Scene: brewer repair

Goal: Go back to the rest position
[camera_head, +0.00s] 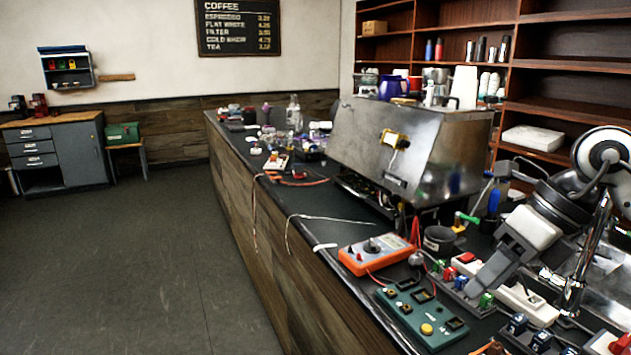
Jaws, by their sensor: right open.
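My right gripper (492,245) comes in from the right edge, above the near right part of the counter. Its jaws are apart with nothing visible between them. One grey finger reaches down and left over the small colored switch parts. My left gripper is not in view. The steel brewer (412,145) stands on the dark counter, left of and behind the gripper, with its lower front open and wiring showing.
An orange multimeter (376,253) and a green panel with a yellow button (421,317) lie near the counter's front edge. Red, green and blue parts crowd beneath the gripper. Cups stand on the brewer. Shelves (575,60) line the back wall. Floor (130,260) at left is clear.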

